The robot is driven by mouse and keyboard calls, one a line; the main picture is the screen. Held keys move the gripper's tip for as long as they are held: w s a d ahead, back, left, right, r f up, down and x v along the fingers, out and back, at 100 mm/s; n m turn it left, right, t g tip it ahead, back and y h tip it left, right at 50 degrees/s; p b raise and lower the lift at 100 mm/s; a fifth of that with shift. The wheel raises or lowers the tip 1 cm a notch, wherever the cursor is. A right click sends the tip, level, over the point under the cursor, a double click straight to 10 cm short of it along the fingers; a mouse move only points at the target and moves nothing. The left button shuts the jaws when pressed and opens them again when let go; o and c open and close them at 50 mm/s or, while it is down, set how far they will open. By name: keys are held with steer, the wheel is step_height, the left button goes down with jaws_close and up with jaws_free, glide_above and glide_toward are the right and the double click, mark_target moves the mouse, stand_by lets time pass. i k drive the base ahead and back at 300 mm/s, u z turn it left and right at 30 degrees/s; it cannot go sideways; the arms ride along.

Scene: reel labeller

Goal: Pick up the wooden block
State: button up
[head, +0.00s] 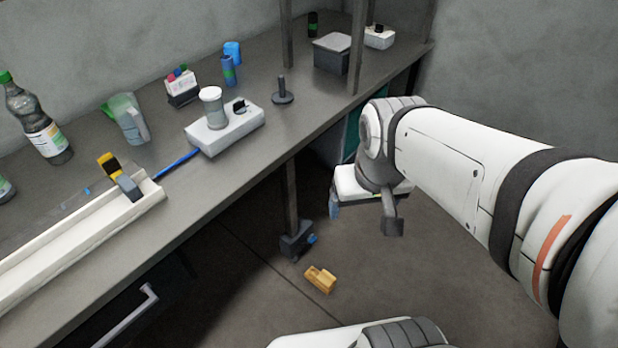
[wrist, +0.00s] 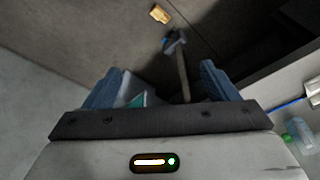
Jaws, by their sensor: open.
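The wooden block (head: 321,279) is a small tan piece with a stepped top. It lies on the floor in the head view, to the right of the dark foot of a bench leg. It also shows in the wrist view near the top edge (wrist: 160,14), beyond the fingers. My gripper (head: 364,220) is open and empty, above the floor, higher than the block and up and to the right of it in the head view. In the wrist view its two blue fingers (wrist: 163,88) stand wide apart with nothing held between them.
A grey workbench (head: 225,180) runs along the left and back with bottles and a white channel on it. A bench leg with a dark foot (head: 297,240) and a small blue thing (head: 312,239) stand near the block. The floor right of the block looks clear.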

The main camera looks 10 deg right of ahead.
mark_target(323, 280)
steer(key=u, duration=0.05)
steer(key=k, duration=1)
steer(key=z, duration=0.9)
steer(key=i, duration=1.55)
steer(key=u, duration=1.1)
